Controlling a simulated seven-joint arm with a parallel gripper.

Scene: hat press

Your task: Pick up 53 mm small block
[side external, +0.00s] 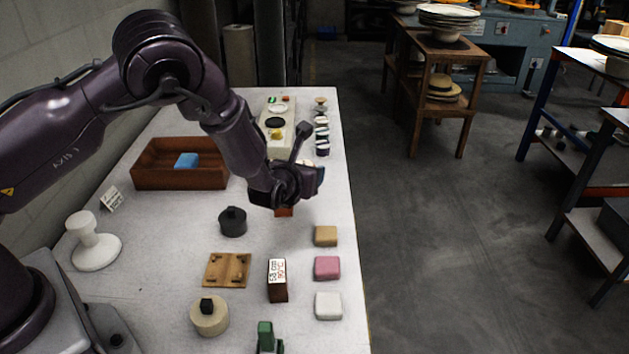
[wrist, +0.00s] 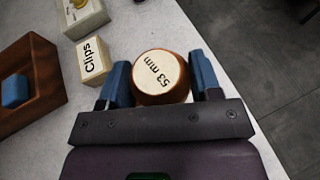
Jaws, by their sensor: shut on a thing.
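The 53 mm small block (wrist: 160,77) shows in the wrist view as a round brown piece with a cream top marked "53 mm". It sits between the two blue fingers of my gripper (wrist: 161,80), which is shut on it. In the side view my gripper (side external: 305,182) is over the right half of the table, and my wrist hides most of the block. A small orange-brown patch shows just below the gripper there; I cannot tell if it is this block. Whether the block touches the table is unclear.
A brown tray (side external: 150,180) with a blue block (side external: 187,160) stands at the left. The "Clips" box (wrist: 93,62) is left of my gripper in the wrist view. Tan (side external: 326,236), pink (side external: 327,268) and white (side external: 328,306) blocks line the right edge. A dark labelled block (side external: 278,293) stands nearby.

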